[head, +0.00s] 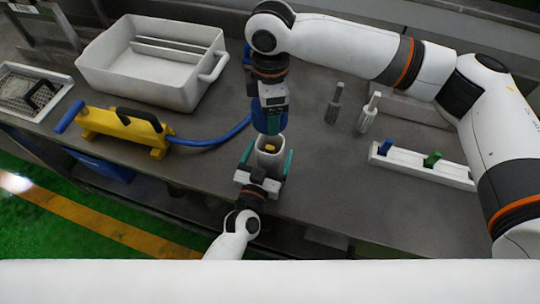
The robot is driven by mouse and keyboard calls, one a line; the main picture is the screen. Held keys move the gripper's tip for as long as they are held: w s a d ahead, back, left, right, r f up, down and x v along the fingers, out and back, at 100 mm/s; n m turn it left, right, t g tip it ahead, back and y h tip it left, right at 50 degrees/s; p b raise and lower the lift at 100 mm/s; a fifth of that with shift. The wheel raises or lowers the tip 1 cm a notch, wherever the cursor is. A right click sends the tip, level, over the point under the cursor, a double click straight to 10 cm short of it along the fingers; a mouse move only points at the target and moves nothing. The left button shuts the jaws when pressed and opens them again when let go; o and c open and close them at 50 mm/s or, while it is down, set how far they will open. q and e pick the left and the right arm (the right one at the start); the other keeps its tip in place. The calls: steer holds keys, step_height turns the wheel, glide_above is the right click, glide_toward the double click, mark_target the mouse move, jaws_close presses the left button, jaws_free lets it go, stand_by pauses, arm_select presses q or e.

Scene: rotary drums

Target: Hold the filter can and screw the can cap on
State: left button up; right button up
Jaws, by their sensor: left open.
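A pale filter can (268,162) stands at the front middle of the grey bench in the head view. A small yellow patch shows at its top. My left gripper (266,157) comes from below in the picture, open, with its teal fingers on either side of the can. I cannot tell whether they touch it. My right gripper (269,120) points down just above the can, its arm arching in from the right. Its fingertips are hard to make out, so I cannot tell whether it holds the can cap. I cannot make out the cap.
A white bin (207,82) stands at the back left. A yellow pump (125,125) with a blue hose (215,140) lies left of the can.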

arm_select(q)
steer(key=shift+w+d, duration=0.15)
steer(key=shift+w, duration=0.35)
steer(key=c, duration=1.5)
steer(key=shift+o, duration=0.2)
arm_select(e)
steer(key=shift+f, duration=2.5)
steer(key=shift+f, duration=0.1)
steer(key=shift+f, duration=0.75)
steer(key=shift+f, duration=0.6)
